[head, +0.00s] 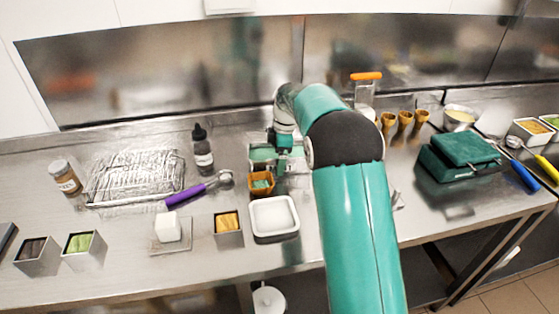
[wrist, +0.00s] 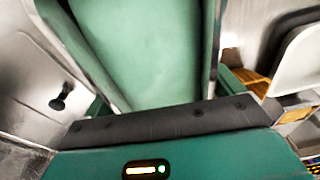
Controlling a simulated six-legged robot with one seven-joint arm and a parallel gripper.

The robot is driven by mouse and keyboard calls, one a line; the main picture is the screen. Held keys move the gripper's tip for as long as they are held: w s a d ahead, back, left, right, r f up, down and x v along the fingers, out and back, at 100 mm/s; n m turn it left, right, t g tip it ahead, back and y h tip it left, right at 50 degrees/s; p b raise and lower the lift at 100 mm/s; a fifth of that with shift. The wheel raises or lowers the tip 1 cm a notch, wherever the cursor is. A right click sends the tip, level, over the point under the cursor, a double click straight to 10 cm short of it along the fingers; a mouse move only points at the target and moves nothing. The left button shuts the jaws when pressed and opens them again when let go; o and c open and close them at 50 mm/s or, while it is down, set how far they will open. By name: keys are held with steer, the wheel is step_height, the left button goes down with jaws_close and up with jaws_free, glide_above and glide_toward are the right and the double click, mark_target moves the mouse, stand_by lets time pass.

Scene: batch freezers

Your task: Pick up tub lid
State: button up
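A white rounded-square piece with a raised rim (head: 275,218) lies on the steel counter, left of my arm. I cannot tell whether it is the tub lid alone or a tub with its lid on. My teal gripper (head: 277,155) is behind it, low over the counter, close to a small orange-brown container (head: 261,184). My forearm hides part of the area to the right. In the wrist view, green gripper parts fill the middle and a white rimmed edge (wrist: 299,65) shows at the right. The fingertips are not clear, so I cannot tell whether they are open.
A purple-handled scoop (head: 190,194), dark bottle (head: 202,150), foil-like tray (head: 135,178), white block (head: 167,227) and metal container (head: 228,229) stand to the left. A green box-like device (head: 458,156) stands right. Bare counter shows between the front items.

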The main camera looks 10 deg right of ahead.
steer(key=c, duration=1)
steer(key=shift+r, duration=0.1)
steer(key=shift+c, duration=0.2)
steer(key=shift+w+r, duration=0.1)
steer(key=shift+r, duration=0.55)
steer(key=s+a+r, duration=0.3)
steer(key=s+r, duration=0.8)
steer(key=s, duration=0.2)
steer(key=shift+s+a+r, duration=0.25)
steer(key=shift+s+r, duration=0.05)
steer(key=shift+r, duration=0.05)
